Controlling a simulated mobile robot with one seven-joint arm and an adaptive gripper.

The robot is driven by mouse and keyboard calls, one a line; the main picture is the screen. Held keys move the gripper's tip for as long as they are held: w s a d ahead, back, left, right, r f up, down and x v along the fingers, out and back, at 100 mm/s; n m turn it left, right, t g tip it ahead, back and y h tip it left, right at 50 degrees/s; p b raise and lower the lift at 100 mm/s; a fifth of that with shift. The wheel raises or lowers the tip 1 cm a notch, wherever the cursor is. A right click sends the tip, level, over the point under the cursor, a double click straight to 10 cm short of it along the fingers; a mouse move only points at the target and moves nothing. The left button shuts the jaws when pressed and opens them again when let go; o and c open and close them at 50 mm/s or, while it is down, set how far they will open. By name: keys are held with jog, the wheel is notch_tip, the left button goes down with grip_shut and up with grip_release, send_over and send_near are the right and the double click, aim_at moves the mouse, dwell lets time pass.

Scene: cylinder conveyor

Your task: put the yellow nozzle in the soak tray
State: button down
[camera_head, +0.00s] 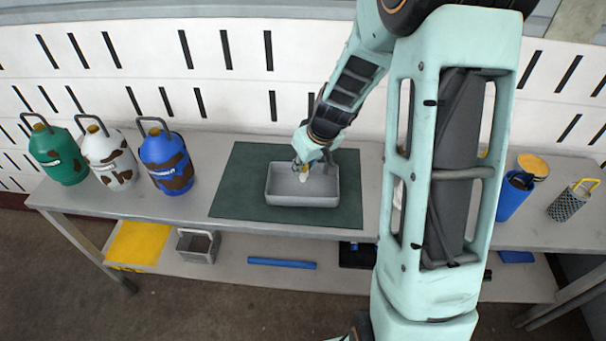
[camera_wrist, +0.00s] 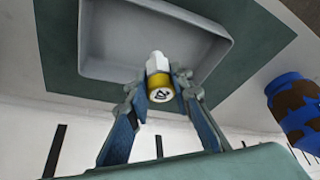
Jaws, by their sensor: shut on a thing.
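The nozzle (camera_wrist: 159,84) is yellow with a white tip and a dark mark on its end. My gripper (camera_wrist: 162,92) is shut on it, one finger on each side. In the head view the nozzle (camera_head: 303,177) shows small and pale below my gripper (camera_head: 302,167). The soak tray (camera_head: 303,201) is a grey rectangular tray on a dark green mat. My gripper and the nozzle are over the tray, within its outline. The tray also shows in the wrist view (camera_wrist: 110,72), beyond the nozzle. Whether the nozzle touches its floor I cannot tell.
The green mat (camera_head: 235,190) lies on a grey bench. Green (camera_head: 60,158), white (camera_head: 112,165) and blue (camera_head: 168,168) canisters stand at the left. A blue holder (camera_head: 512,200) and a mesh basket (camera_head: 568,206) stand at the right. My arm hides part of the bench.

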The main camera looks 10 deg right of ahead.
aim_at(304, 174)
jog(key=shift+w+f, duration=0.2)
jog(key=shift+f, duration=0.1)
jog(key=shift+w+d+f+b, duration=0.1)
jog(key=shift+w+f+b, duration=0.1)
jog(key=shift+f+b, duration=1.2)
jog(key=shift+f, duration=0.35)
jog(key=shift+f, duration=0.15)
jog(key=c, duration=1.7)
grip_release()
